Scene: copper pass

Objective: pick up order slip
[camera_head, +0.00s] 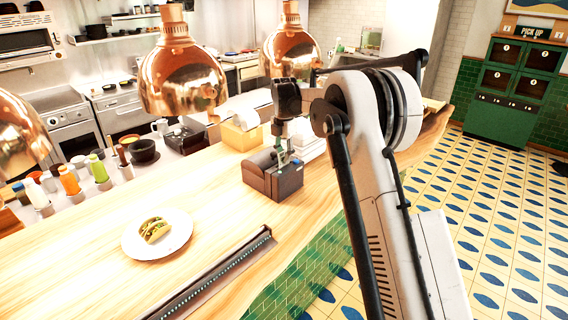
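My gripper (284,150) points down at the top of a dark box-shaped machine (262,182), which looks like a slip printer, on the wooden counter (205,200). The fingertips are at or just above the machine's top. They are too small and partly hidden to tell open from shut. I cannot make out an order slip clearly. A small pale patch shows by the fingertips, but I cannot tell whether it is paper.
A white plate (132,246) with tacos (154,230) and a dark metal rail (215,275) lie on the counter nearer me. Copper heat lamps (183,80) hang above. A yellow-orange box (240,137) stands behind the machine. Sauce bottles (68,180) stand at left.

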